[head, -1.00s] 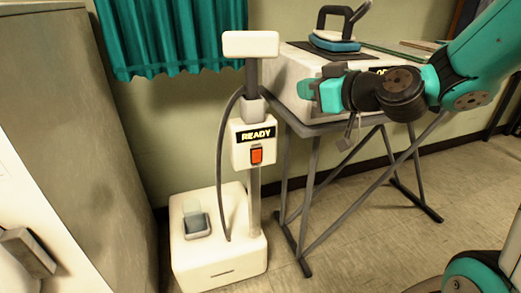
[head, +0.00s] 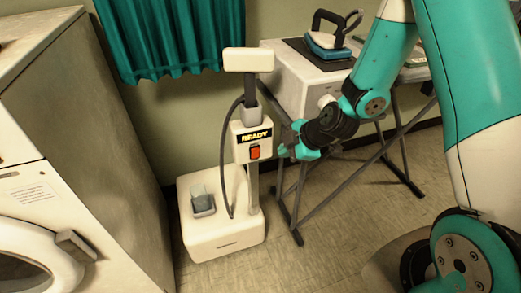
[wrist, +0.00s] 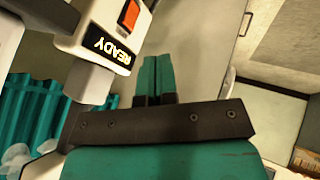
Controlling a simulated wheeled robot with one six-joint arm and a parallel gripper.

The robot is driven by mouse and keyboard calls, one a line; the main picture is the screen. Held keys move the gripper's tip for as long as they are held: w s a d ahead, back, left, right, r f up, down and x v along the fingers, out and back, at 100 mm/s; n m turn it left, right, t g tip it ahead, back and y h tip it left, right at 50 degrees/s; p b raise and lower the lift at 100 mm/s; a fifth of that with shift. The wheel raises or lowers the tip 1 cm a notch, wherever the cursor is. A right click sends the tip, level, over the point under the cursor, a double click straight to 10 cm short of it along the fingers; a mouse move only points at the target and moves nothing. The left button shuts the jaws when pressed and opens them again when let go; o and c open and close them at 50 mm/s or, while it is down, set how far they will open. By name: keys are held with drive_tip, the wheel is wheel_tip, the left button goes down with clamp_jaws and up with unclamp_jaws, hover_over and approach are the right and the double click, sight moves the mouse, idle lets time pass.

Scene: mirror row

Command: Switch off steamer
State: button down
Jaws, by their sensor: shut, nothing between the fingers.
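The steamer (head: 222,240) is a white floor unit with a pole, a hose and a white head on top. Its control box (head: 241,148) carries a lit "READY" display (head: 256,136) and an orange-red switch (head: 255,152). The switch (wrist: 131,15) and the display (wrist: 112,49) also show in the wrist view, upside down at the upper left. My gripper (head: 284,151) is shut and empty, just right of the control box at about the switch's height. In the wrist view its teal fingers (wrist: 154,78) lie together, apart from the switch.
An ironing table with a white box (head: 290,80) and an iron (head: 326,42) stands behind my arm. A tall grey cabinet (head: 90,110) and a white front-loading machine (head: 25,215) are at the left. Teal curtain (head: 165,40) hangs behind. Floor right of the steamer is partly clear.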

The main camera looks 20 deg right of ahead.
approach(254, 154)
drive_tip(key=shift+s+x, duration=0.2)
drive_tip(key=shift+x, duration=1.35)
drive_tip(key=shift+s+x, duration=0.15)
drive_tip(key=shift+x, duration=1.45)
drive_tip(key=shift+f, duration=0.2)
drive_tip(key=shift+w+b, duration=0.35)
drive_tip(key=shift+w, duration=0.05)
drive_tip(key=shift+r, duration=0.2)
